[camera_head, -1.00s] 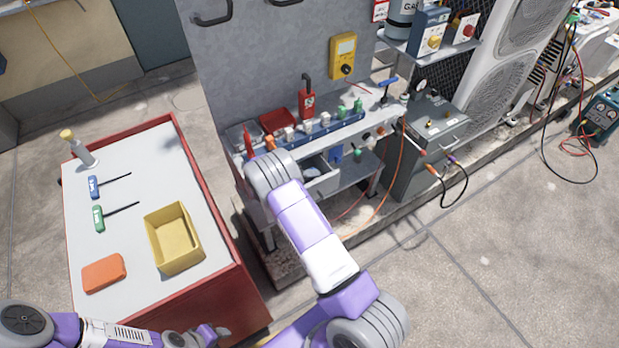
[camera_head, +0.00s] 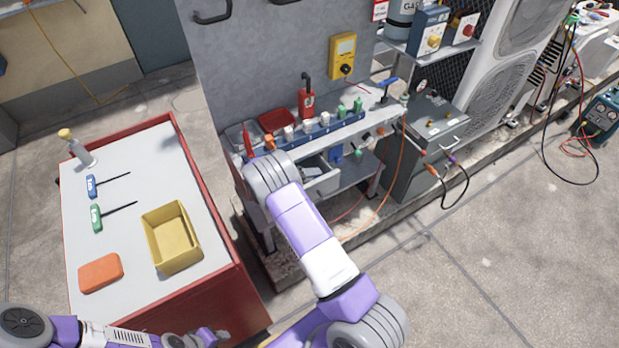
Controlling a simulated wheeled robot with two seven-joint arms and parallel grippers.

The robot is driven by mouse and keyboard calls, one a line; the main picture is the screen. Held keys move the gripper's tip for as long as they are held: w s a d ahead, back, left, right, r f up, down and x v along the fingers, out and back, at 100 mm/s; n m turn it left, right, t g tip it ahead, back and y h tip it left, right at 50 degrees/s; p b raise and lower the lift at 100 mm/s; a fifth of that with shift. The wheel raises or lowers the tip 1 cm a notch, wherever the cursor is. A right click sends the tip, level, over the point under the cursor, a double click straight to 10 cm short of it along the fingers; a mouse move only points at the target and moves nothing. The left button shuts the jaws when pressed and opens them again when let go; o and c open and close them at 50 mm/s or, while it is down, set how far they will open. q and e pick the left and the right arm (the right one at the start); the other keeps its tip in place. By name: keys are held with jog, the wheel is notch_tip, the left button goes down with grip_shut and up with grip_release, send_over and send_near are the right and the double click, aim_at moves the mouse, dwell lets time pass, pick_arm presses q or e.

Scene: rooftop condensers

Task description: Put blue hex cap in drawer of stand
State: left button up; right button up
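The stand (camera_head: 352,183) is a grey metal bench against the panel, with a partly open drawer (camera_head: 323,184) under its top. Something pale lies in the drawer. A small blue piece (camera_head: 336,153) shows at the stand's front, just above and right of the drawer; I cannot tell whether it is the blue hex cap. My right arm reaches to the stand's left end, and its thick wrist hides most of the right gripper, its fingers and anything in them. My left arm lies low at the bottom left; its gripper's fingers are not clear.
A red-edged worktable (camera_head: 135,215) at left holds a yellow bin (camera_head: 172,240), an orange block (camera_head: 101,273), two hex drivers and a bottle. A blue rail (camera_head: 318,132) with small caps runs along the stand top. A grey cabinet (camera_head: 425,150) and hoses stand at right.

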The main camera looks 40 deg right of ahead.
jog(key=shift+s+a+f, duration=0.15)
jog(key=shift+s+f, duration=0.1)
jog(key=shift+f, duration=0.2)
jog(key=shift+r+p, duration=0.5)
jog(key=shift+p, duration=0.2)
jog(key=v, duration=0.5)
jog(key=p+v, duration=0.1)
jog(key=v, duration=0.1)
jog(key=shift+w+a+r, duration=0.1)
jog(key=shift+w+r, duration=0.15)
jog(key=shift+r, duration=0.15)
